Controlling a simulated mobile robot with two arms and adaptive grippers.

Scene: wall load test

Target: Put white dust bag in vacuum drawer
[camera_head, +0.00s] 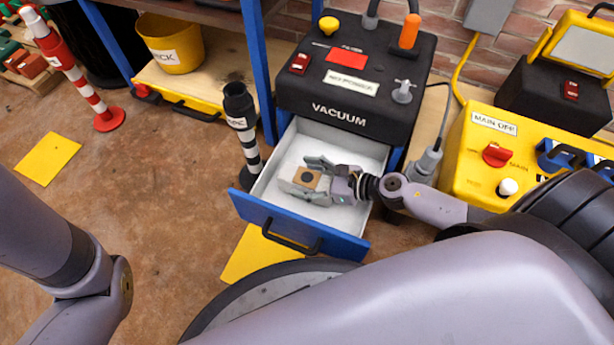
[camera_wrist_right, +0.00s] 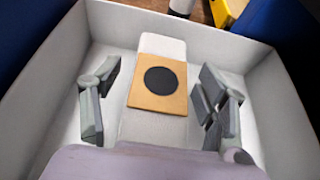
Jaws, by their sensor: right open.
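The vacuum drawer (camera_head: 345,235), with a blue front and a white inside, is pulled out under the black vacuum unit (camera_head: 355,75). The dust bag (camera_head: 307,178) lies inside the drawer. In the right wrist view the bag (camera_wrist_right: 162,45) is white, with a tan square collar and a black round hole. My right gripper (camera_head: 296,173) is inside the drawer with its fingers apart. In the right wrist view the fingers stand on either side of the bag with gaps, not touching it. The lower part of the bag is hidden by my gripper's body. My left gripper is out of view.
A black-and-white striped hose (camera_head: 245,130) stands close to the drawer's left side. A yellow box with a red switch (camera_head: 497,154) is to the right. Yellow mats (camera_head: 47,163) lie on the floor. A red-and-white post (camera_head: 85,85) stands at the left.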

